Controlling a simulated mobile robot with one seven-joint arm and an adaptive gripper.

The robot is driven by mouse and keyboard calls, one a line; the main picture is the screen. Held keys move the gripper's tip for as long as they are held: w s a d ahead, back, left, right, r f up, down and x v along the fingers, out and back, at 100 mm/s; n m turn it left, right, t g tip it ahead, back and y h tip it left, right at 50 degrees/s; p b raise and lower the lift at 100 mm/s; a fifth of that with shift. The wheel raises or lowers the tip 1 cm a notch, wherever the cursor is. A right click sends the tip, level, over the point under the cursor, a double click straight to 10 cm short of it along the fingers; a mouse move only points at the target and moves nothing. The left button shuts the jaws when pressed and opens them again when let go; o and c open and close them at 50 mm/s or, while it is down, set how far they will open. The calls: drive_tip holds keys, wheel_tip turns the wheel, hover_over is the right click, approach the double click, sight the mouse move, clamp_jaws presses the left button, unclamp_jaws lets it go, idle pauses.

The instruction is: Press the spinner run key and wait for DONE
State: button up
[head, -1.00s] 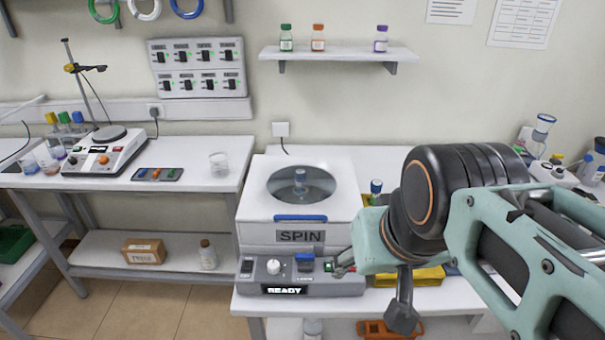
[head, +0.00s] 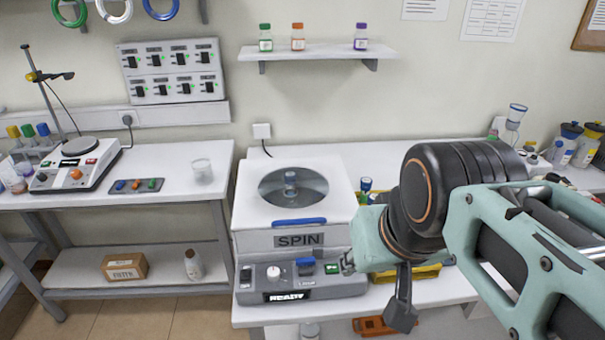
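The white spinner (head: 296,220), labelled SPIN, stands on the bench with its lid down and a round window on top. Its grey front panel (head: 252,298) carries a display (head: 290,297) that looks like READY, slightly blurred. On the panel are a white knob (head: 275,271), a blue switch (head: 305,266), a dark rocker switch (head: 246,275) and a green key (head: 332,268) at the right end. Contact and finger opening are too small to tell.
A yellow tray (head: 425,272) lies behind my gripper, right of the spinner. A blue-capped vial (head: 366,184) stands beside the spinner. A left bench (head: 215,157) holds a hotplate (head: 75,163) and a beaker (head: 202,171). A wall shelf (head: 317,53) hangs above.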

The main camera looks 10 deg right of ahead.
clamp_jaws()
idle(1.2)
